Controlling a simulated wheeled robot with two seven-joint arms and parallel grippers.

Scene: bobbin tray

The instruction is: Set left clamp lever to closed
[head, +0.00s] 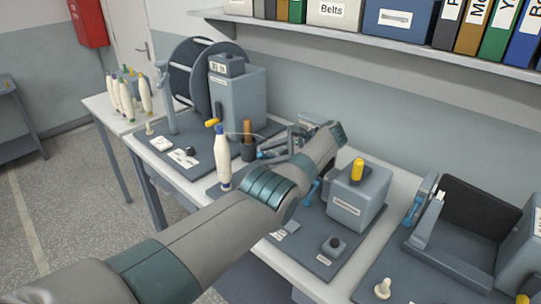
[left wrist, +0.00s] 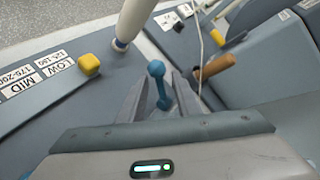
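A blue clamp lever with a round knob (left wrist: 156,70) stands between the fingertips in the left wrist view. In the head view a blue lever (head: 266,153) shows beside the gripper, partly covered by it. My left gripper (head: 284,147) reaches in over the middle of the bench, its arm crossing from the lower left. In the left wrist view the gripper (left wrist: 160,88) is open, one finger on each side of the lever with a gap; I cannot tell whether either touches. The clamp body is mostly hidden. My right gripper is not in view.
A white bobbin (head: 223,160) stands upright left of the gripper. A grey box with a yellow knob (head: 357,170) stands to the right, near another blue lever (head: 312,192). A shelf (head: 400,42) hangs above.

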